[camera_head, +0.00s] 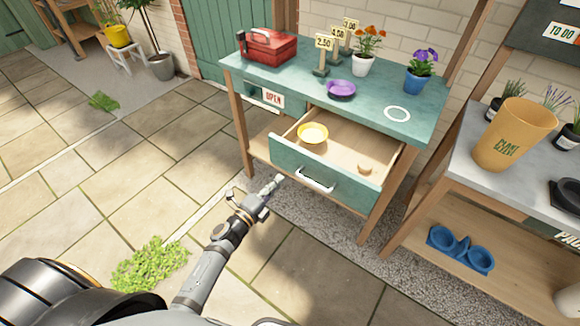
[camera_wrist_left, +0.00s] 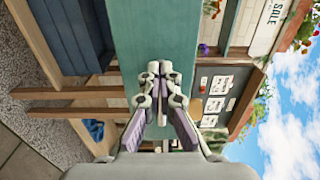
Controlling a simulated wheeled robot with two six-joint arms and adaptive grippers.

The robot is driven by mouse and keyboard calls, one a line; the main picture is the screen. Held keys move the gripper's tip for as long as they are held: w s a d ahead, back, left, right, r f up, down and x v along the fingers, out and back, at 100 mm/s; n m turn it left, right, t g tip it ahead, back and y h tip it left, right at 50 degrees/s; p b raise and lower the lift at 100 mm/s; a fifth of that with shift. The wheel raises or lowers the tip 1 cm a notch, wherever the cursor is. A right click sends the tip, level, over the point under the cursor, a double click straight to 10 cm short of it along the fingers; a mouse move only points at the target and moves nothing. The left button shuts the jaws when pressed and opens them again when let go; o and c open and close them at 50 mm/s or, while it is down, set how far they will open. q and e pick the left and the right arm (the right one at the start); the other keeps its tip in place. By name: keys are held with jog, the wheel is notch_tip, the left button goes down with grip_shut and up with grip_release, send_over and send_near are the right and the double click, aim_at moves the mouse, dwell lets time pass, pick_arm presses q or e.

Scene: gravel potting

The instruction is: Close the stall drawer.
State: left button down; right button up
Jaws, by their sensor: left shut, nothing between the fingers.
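The stall drawer (camera_head: 345,188) has a teal front with a white bar handle (camera_head: 315,180) and stands pulled out from under the teal stall top. A yellow dish (camera_head: 313,133) and a small beige round thing (camera_head: 368,168) lie inside it. My left gripper (camera_head: 276,182) is shut and empty, just in front of the lower left part of the drawer front. In the left wrist view its fingertips (camera_wrist_left: 158,70) point at a teal panel (camera_wrist_left: 140,30); I cannot tell whether they touch it. My right gripper is not in view.
On the stall top (camera_head: 300,85) stand a red toolbox (camera_head: 268,46), a purple dish (camera_head: 341,89), price signs and two flower pots. Paving before the drawer is open, with a green weed (camera_head: 150,264).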

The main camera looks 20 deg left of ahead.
aim_at(295, 163)
pick_arm(q)
jog(key=x, duration=0.6)
jog(key=shift+w, duration=0.1)
jog(key=shift+w+d+f, duration=0.1)
jog(key=shift+w+d, duration=0.05)
jog(key=shift+w, duration=0.25)
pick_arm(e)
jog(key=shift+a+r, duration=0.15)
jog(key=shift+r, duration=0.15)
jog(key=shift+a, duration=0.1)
pick_arm(q)
jog(key=shift+w, duration=0.1)
